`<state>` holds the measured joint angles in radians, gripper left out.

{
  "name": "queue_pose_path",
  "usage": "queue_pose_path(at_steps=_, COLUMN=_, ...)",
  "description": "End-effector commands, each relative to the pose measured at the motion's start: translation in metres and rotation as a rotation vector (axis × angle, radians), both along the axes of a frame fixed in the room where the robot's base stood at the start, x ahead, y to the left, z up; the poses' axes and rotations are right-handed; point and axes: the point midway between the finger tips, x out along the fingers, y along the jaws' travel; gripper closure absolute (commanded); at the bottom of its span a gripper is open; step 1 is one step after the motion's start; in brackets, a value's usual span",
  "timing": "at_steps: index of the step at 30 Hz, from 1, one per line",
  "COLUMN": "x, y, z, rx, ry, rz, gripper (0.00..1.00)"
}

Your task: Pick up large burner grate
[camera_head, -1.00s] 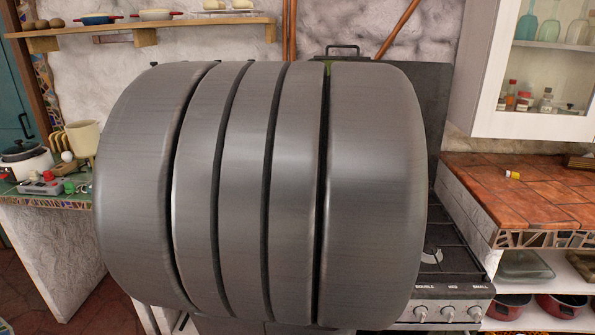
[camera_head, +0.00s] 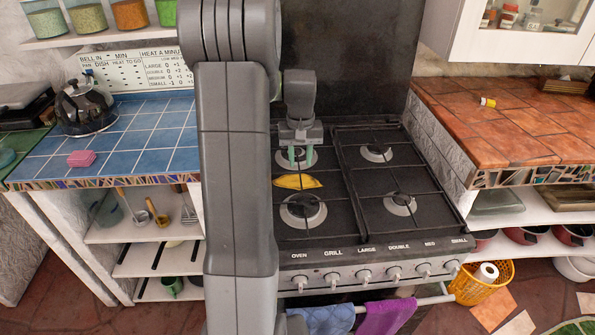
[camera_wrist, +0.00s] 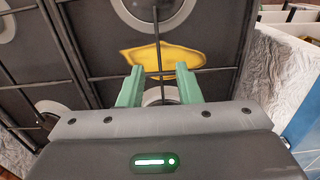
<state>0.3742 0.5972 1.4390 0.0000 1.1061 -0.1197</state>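The hob (camera_head: 392,166) has a black left grate (camera_head: 345,188) over its two left burners and another grate over the right ones. The front left burner (camera_head: 302,210) looks the biggest; I cannot tell which grate is the large one. My gripper (camera_head: 298,157) is over the back left burner. In the wrist view, my gripper (camera_wrist: 160,85) has its two green fingers apart, one on each side of a thin grate bar (camera_wrist: 157,40). Nothing else is between them. I cannot tell whether they touch the grate.
A yellow patch (camera_head: 298,182) lies at the left burners, crossed by a grate bar. A blue tiled counter (camera_head: 150,135) with a kettle (camera_head: 84,106) and pink sponge (camera_head: 81,158) is at left. An orange tiled counter (camera_head: 500,130) is at right. A dark panel stands behind the hob.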

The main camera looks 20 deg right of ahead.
Motion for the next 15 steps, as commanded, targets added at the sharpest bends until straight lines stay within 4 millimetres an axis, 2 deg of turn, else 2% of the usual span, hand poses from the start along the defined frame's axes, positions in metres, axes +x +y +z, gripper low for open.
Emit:
queue_pose_path(at_steps=1, x=-0.001, y=0.0, z=-0.011, rx=0.001, ry=0.004, rz=0.0, gripper=0.69)
queue_pose_path(at_steps=4, x=-0.001, y=0.0, z=-0.027, rx=0.001, ry=0.004, rz=0.001, gripper=0.69)
queue_pose_path(at_steps=11, x=0.0, y=0.0, z=-0.043, rx=0.0, ry=0.0, rz=0.001, gripper=0.69)
queue_pose_path(at_steps=15, x=0.001, y=-0.002, z=-0.061, rx=0.001, ry=0.004, rz=0.0, gripper=0.69)
